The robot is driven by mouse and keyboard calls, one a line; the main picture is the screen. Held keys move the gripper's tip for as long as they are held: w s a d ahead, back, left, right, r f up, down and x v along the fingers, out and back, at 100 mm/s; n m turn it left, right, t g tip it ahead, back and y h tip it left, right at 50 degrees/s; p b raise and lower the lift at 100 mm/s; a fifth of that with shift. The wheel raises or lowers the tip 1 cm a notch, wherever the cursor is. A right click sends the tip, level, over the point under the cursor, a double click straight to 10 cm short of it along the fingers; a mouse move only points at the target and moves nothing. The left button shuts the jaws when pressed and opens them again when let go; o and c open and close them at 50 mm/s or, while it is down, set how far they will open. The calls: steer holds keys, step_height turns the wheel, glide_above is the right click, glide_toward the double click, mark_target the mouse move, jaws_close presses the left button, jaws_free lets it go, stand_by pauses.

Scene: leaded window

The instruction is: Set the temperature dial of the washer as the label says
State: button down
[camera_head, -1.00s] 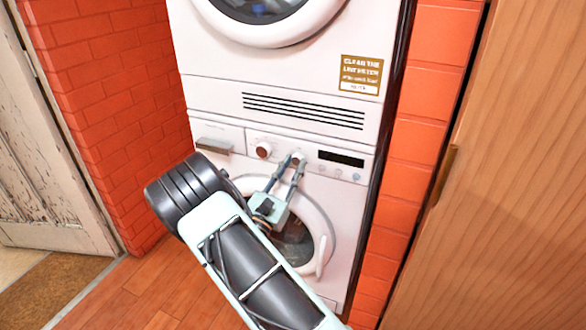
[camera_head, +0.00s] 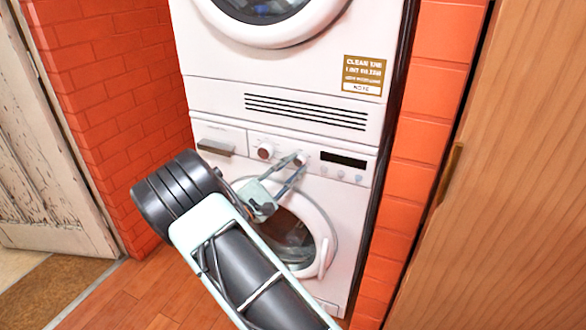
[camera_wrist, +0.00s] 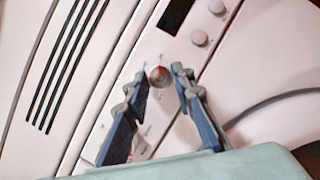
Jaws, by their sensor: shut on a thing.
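The washer (camera_head: 215,180) is the lower white machine, with a control panel across its top. The panel has a left dial (camera_head: 265,151) and a second dial (camera_head: 299,159) to its right. My gripper (camera_head: 297,160) is shut on this second dial, with a finger on either side of it. The dial (camera_wrist: 159,76) shows between my fingertips (camera_wrist: 155,79) in the wrist view, with small marks around it that are too blurred to read. A brown and white label (camera_head: 363,75) on the upper machine starts with "CLEAN THE"; its smaller lines are not clear.
A dark display (camera_head: 343,160) and small buttons (camera_head: 341,174) sit right of the dials. The round washer door (camera_head: 325,225) is below, behind my arm. A brick wall (camera_head: 105,100) stands to the left, and a wooden panel (camera_head: 500,180) stands close on the right.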

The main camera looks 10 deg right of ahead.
steer(key=shift+m, duration=0.3)
steer(key=c, duration=1.7)
jaws_free()
steer(key=shift+o, duration=0.2)
steer(key=shift+a, duration=0.15)
steer(key=v, duration=1.2)
